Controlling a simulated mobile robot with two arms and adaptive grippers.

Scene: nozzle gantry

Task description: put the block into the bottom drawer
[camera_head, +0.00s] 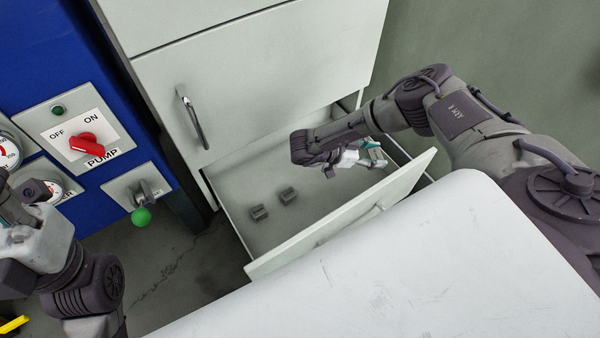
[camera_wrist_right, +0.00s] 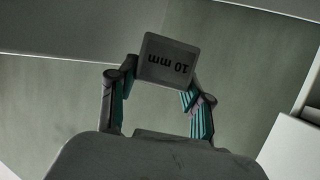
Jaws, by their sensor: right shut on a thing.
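The bottom drawer (camera_head: 225,192) of the white cabinet is pulled out, its inside visible from above. My right gripper (camera_head: 372,158) is over the right part of the open drawer, in front of the cabinet. In the right wrist view, my right gripper (camera_wrist_right: 157,92) is shut on a dark grey block (camera_wrist_right: 168,60) marked "10 mm", held between its teal-padded fingertips. In the head view I cannot make out this block clearly. My left arm shows at the left edge of the head view, but its fingers do not show.
A closed cabinet door with a metal handle (camera_head: 191,117) is above the drawer. A blue panel with a red pump switch (camera_head: 85,145) stands at left. A white surface (camera_head: 400,270) fills the foreground.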

